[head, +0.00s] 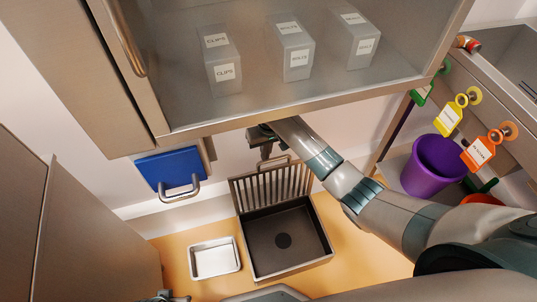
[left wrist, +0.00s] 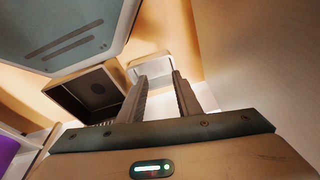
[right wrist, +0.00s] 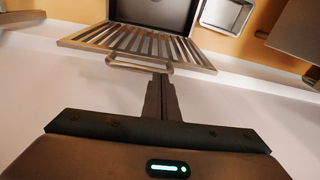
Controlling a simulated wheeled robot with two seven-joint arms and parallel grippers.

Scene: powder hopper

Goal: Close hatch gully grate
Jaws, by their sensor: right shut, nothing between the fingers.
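The gully grate (head: 275,187), a barred metal panel, stands raised at the back edge of the dark square gully (head: 322,240). The gully is open, with a round dark drain (head: 283,240) in its floor. The grate also shows in the right wrist view (right wrist: 118,39), with its bar handle (right wrist: 140,67) toward me. My right gripper (head: 265,153) is shut and empty behind the raised grate, its fingertips (right wrist: 160,74) close to the handle; I cannot tell whether they touch. My left gripper (left wrist: 159,77) is open and empty; the gully (left wrist: 62,96) shows beyond it.
A white tray (head: 214,258) sits left of the gully. A blue panel with a handle (head: 168,167) is on the wall. A cabinet (head: 300,105) holding labelled boxes overhangs the grate. A purple bucket (head: 432,168) and hanging tags (head: 480,152) are at right.

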